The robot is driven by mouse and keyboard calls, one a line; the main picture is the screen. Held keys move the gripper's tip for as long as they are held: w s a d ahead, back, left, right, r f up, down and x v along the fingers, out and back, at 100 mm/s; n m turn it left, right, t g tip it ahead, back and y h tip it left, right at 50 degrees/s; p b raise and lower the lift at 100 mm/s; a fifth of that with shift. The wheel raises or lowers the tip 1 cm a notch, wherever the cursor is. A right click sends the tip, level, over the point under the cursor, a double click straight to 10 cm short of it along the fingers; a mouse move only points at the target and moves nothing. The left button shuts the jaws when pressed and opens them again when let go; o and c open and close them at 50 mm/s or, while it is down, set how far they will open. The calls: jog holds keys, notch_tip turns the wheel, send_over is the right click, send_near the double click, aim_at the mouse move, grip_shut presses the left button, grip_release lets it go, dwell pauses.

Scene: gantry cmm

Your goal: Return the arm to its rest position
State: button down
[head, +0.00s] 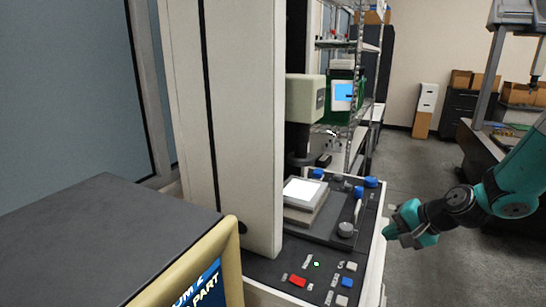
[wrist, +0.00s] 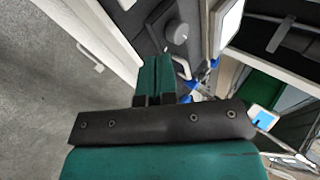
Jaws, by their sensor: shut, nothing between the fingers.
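My gripper (wrist: 155,76) shows in the wrist view with its two teal fingers side by side and touching, nothing between them. In the head view my teal and black arm comes in from the right edge, and its gripper end (head: 392,231) is in the air beside the machine's right edge, over the floor. The fingers are too small there to make out singly. No object is held. In the wrist view the fingers point toward the machine's panel with a grey knob (wrist: 178,32); the exact gap cannot be told.
The measuring machine's deck (head: 265,268) carries buttons, blue knobs and a lit white plate (head: 303,190). Its tall column (head: 240,120) stands at centre. A dark-topped cabinet (head: 100,235) is front left. A wire shelf (head: 345,44) stands behind.

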jog(key=s+a+r+n+g, duration=0.3)
jog(key=s+a+r+n, duration=0.3)
jog(key=a, duration=0.4)
jog(key=s+a+r+n+g, duration=0.1)
jog(key=s+a+r+n, duration=0.1)
jog(key=s, duration=0.5)
jog(key=s+a+r+n+g+h, duration=0.1)
jog(key=s+a+r+n, duration=0.2)
jog(key=s, duration=0.5)
jog(key=s+a+r+n+g+h, duration=0.1)
jog(key=s+a+r+n, duration=0.1)
jog(key=s, duration=0.6)
jog(key=r+n, duration=0.1)
jog(key=n, duration=0.1)
jog(key=shift+a+r+n+g, duration=0.25)
jog(key=shift+a+n+g, duration=0.05)
